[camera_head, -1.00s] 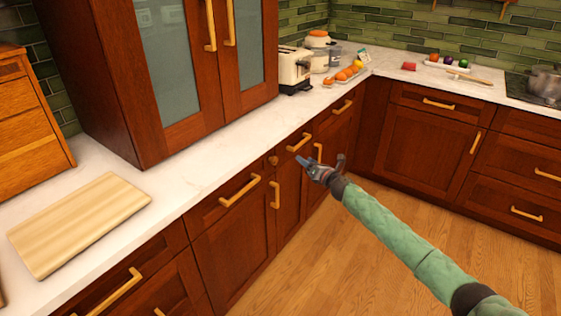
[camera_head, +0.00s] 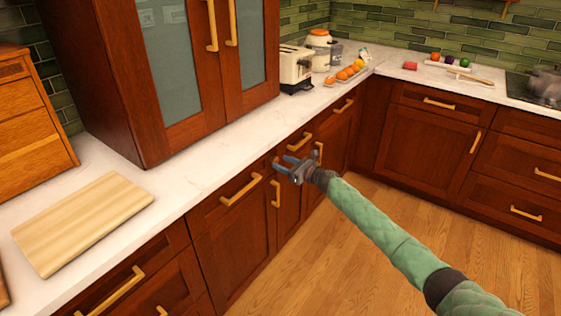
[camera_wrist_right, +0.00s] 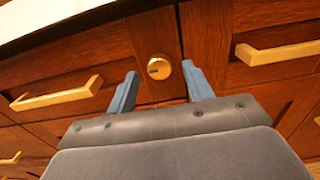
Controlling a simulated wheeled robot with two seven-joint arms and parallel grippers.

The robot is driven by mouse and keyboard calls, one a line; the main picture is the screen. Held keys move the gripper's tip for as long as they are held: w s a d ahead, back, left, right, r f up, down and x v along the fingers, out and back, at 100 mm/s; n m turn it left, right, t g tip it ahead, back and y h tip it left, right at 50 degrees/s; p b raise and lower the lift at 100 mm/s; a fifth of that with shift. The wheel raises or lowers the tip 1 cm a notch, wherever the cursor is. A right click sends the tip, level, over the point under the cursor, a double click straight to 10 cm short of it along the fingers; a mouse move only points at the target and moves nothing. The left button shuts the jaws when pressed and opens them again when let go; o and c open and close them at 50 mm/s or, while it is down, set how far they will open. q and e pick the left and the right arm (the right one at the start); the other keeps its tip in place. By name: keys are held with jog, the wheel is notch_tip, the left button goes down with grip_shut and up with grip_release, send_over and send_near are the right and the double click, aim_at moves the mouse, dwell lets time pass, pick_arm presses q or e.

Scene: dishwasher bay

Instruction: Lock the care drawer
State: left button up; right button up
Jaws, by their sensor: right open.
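A round brass lock knob (camera_wrist_right: 159,67) with a dark slot sits on a narrow wooden panel between two drawer fronts. In the right wrist view it lies between and beyond the fingertips of my right gripper (camera_wrist_right: 161,88). The gripper is open, with its two blue fingers apart and nothing between them that I can see held. In the head view my right gripper (camera_head: 284,164) is in front of the narrow panel and mostly hides the knob. Drawer fronts with brass bar handles lie to the left (camera_head: 241,189) and right (camera_head: 299,142). The drawers look shut. My left gripper is out of view.
The white counter (camera_head: 190,190) runs above the drawers, with a cutting board (camera_head: 83,222) on it. A tall glass-door cabinet (camera_head: 160,70) stands on the counter. A toaster (camera_head: 296,68) and oranges (camera_head: 345,73) are farther along. The wooden floor is clear.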

jog(key=shift+x, duration=0.95)
grip_shut()
